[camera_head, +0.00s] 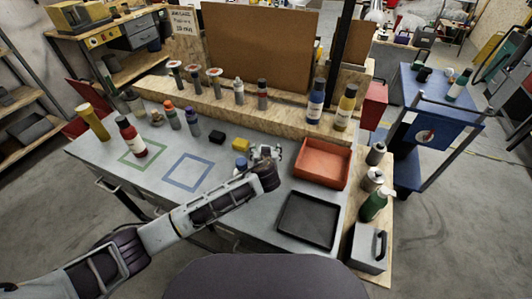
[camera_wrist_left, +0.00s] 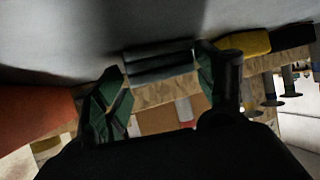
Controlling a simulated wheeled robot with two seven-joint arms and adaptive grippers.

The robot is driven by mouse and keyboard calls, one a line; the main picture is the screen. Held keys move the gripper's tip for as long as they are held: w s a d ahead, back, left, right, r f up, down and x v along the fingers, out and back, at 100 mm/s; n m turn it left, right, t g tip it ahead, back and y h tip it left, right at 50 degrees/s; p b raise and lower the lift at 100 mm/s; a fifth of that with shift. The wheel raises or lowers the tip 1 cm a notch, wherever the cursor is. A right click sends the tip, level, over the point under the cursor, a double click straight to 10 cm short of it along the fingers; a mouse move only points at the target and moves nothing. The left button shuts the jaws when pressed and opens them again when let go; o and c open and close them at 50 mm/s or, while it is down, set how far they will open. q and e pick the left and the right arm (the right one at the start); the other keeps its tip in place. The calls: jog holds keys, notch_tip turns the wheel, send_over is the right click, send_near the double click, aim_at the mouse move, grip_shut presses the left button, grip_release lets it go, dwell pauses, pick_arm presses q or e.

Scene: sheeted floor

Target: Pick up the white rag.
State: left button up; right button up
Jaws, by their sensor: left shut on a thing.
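My left gripper (camera_head: 265,153) reaches over the middle of the grey workbench (camera_head: 130,172), left of the red-orange bin. In the left wrist view its two green-padded fingers (camera_wrist_left: 157,82) close on a pale grey, folded-looking thing (camera_wrist_left: 158,62), which I take for the white rag. It lies between the fingertips, close to the bench surface; I cannot tell if it still touches it. In the head view the fingers largely hide it, and only a small pale patch shows there. My right gripper is not in view.
A yellow block (camera_head: 240,145) and a black block (camera_head: 217,137) lie just behind the gripper. The red-orange bin (camera_head: 322,163) and a black tray (camera_head: 308,221) stand to the right. Several bottles line the back. Blue (camera_head: 188,173) and green outlined squares lie left.

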pick_arm(q)
jog(key=shift+r, duration=0.1)
notch_tip(320, 180, up, 18)
jog(key=shift+f, duration=0.1)
dwell(0.8)
